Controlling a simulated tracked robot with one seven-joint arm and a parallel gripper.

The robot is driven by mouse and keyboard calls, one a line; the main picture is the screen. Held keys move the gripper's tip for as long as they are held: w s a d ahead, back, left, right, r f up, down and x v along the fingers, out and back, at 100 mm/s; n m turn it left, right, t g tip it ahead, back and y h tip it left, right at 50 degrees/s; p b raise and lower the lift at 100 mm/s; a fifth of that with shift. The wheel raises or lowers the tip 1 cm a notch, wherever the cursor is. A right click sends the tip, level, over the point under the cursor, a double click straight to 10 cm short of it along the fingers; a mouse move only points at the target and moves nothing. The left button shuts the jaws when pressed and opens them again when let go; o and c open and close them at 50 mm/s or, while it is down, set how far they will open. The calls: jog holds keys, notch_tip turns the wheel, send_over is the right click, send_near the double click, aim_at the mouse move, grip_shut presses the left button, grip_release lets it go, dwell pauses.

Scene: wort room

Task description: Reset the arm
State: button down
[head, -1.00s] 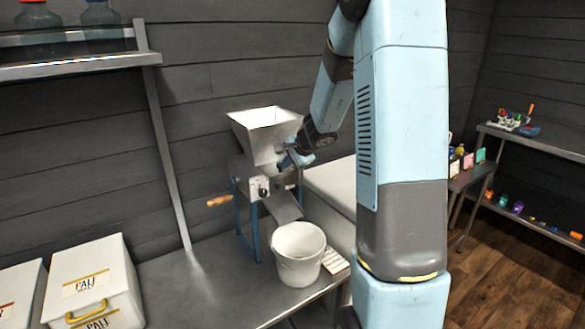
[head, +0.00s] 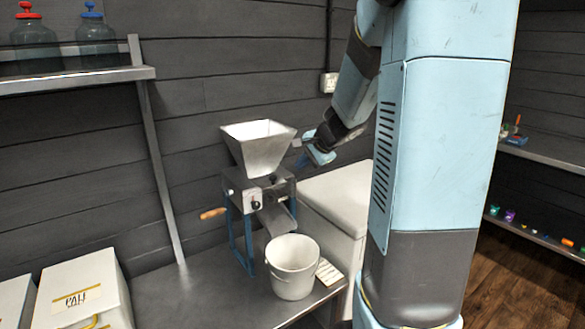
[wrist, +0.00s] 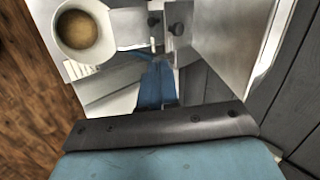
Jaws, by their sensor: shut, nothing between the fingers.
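My arm, light blue and dark grey, stands on the right side of the head view, with its forearm reaching down and left. My gripper (head: 302,161) is just right of the mill's hopper (head: 258,146), apart from it. In the wrist view my gripper's blue fingers (wrist: 156,84) lie together, shut with nothing between them. The grain mill (head: 256,200) has a metal hopper, blue legs and a wooden crank handle (head: 213,213).
A white bucket (head: 293,268) stands below the mill's chute; the wrist view shows brown contents in it (wrist: 78,30). A white chest (head: 335,203) stands right of the mill. Lidded PALE bins (head: 82,291) sit at left, jars (head: 36,44) on the shelf above. Dark wall behind.

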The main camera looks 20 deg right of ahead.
jog(key=s+a+r+n+g, duration=0.1)
jog(key=s+a+r+n, duration=0.4)
jog(key=s, duration=0.4)
jog(key=s+a+r+n+g, duration=0.1)
jog(key=s+a+r+n, duration=0.2)
jog(key=s+a+n, duration=0.5)
jog(key=s+d+r+n+h, duration=0.1)
jog(key=s+d+h, duration=0.1)
jog(key=s, duration=0.9)
jog(key=shift+s+h, duration=0.2)
jog(key=shift+h, duration=0.3)
